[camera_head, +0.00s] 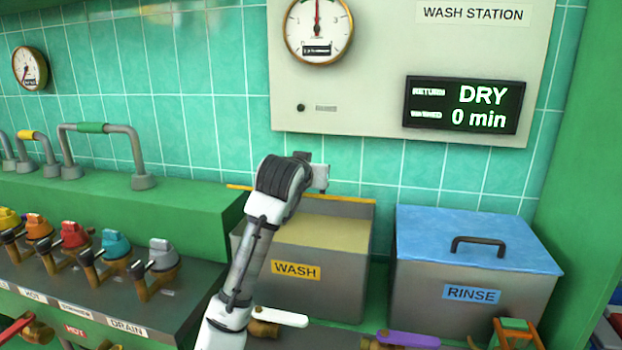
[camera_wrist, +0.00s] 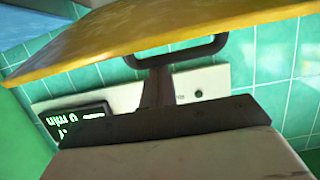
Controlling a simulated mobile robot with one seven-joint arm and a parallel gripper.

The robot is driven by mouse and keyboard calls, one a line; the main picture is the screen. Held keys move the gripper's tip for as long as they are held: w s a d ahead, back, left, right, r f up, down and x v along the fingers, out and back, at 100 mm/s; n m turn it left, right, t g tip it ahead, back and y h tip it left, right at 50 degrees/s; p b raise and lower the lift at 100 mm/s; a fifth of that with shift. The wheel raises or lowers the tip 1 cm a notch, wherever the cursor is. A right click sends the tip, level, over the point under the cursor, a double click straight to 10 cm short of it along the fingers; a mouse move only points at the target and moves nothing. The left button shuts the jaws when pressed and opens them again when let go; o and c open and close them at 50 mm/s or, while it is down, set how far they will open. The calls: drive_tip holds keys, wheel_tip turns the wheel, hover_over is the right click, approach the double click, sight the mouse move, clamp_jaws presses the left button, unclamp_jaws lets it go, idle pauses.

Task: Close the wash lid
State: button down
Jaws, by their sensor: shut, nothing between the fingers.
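The grey wash bin (camera_head: 345,282) has its top open, and a tan surface shows inside. Its yellow lid (camera_head: 345,200) is raised at the back and seen nearly edge-on as a thin strip. My gripper (camera_head: 321,178) is at the lid's upper side. In the wrist view its dark fingers (camera_wrist: 157,80) are shut and empty, close to the handle. I cannot tell whether they touch it.
The rinse bin (camera_head: 470,300) stands to the right, its blue lid (camera_head: 430,225) flat on top. Coloured valves (camera_head: 117,245) and pipes (camera_head: 105,128) are at the left. White (camera_head: 280,316) and purple (camera_head: 408,340) handles stick out in front. The wall panel (camera_head: 385,60) is behind.

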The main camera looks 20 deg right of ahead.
drive_tip(key=s+a+f+t+h+b, duration=0.1)
drive_tip(key=s+f+t+b, duration=0.1)
drive_tip(key=f+b, duration=0.3)
drive_tip(key=s+a+f+t+h+b, duration=0.1)
drive_tip(key=f+t+h+b, duration=0.1)
drive_tip(key=f+b, duration=0.3)
drive_tip(key=b, duration=0.2)
drive_tip(key=shift+s+a+f+b, duration=0.2)
drive_tip(key=shift+s+a+b, duration=0.1)
drive_tip(key=shift+s, duration=0.1)
drive_tip(key=shift+t, duration=0.3)
